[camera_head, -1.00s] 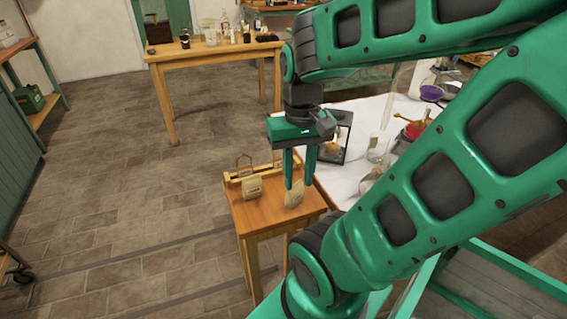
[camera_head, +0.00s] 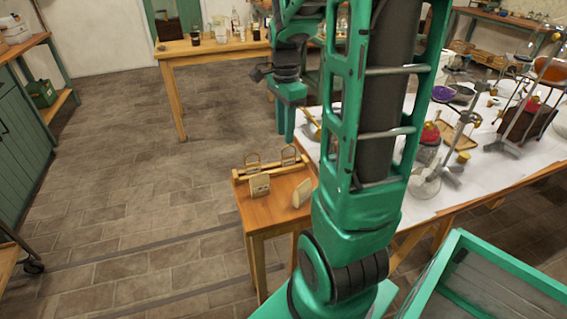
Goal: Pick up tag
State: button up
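Two pale tan tags stand on the small wooden table (camera_head: 278,212). The left tag (camera_head: 259,186) faces me and has a dark mark on it. The right tag (camera_head: 302,192) is tilted and turned partly away, close to my arm. My gripper (camera_head: 285,138) hangs with its fingers pointing down, above and behind the tags, apart from both. The two fingers overlap closely from this angle, so their gap is unclear. No object shows between them.
A wooden rack (camera_head: 268,170) with two upright loops stands at the small table's back. A white-covered bench (camera_head: 470,180) with glassware and stands is on the right, partly hidden by my arm. Another wooden table (camera_head: 215,50) is at the back.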

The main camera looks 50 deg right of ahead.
jog(key=w+d+f+m, duration=0.2)
jog(key=w+m, duration=0.1)
jog(key=w, duration=0.1)
send_near(281, 164)
jog(key=shift+w+d+f+m, duration=0.2)
jog(key=shift+w+d+m, duration=0.1)
jog(key=shift+d+m, duration=0.15)
jog(key=shift+s+a+f, duration=0.1)
jog(key=shift+f, duration=1.4)
jog(key=shift+s+a+f, duration=0.1)
jog(key=shift+f, duration=1.4)
grip_shut()
